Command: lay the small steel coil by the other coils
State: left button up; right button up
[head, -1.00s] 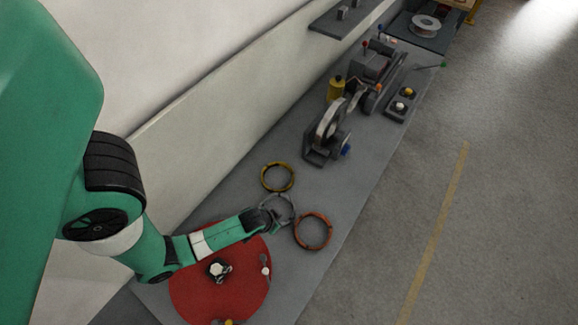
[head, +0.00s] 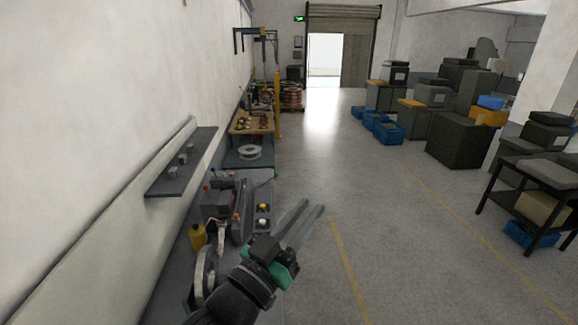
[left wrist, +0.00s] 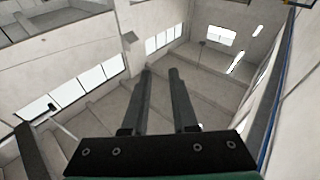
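My left gripper (head: 312,206) is raised in front of the grey bench in the head view, its two long fingers apart and pointing up and away. In the left wrist view the fingers (left wrist: 160,72) have a clear gap between them with nothing in it. My right gripper is not in view.
A dark grey machine with a ring-shaped part (head: 205,272) stands on the bench beside my left arm. Beyond it are a yellow bottle (head: 198,237), a button box (head: 263,218) and a white spool (head: 249,152). A wall shelf (head: 182,162) juts out left.

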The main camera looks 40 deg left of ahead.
pick_arm(q)
jog(key=s+d+r+m+t+h, duration=0.1)
jog(key=s+d+r+t, duration=0.1)
jog(key=r, duration=0.5)
jog(key=s+d+r+m+t+h, duration=0.1)
jog(key=s+d+r+t, duration=0.1)
jog(key=s+r, duration=0.3)
jog(key=s+d+r+t+h, duration=0.2)
jog(key=s+r, duration=0.2)
jog(key=r, duration=0.6)
jog(key=shift+s+d+r+m+t, duration=0.2)
jog(key=shift+s+d+m+t, duration=0.05)
jog(key=shift+d+m+t, duration=0.15)
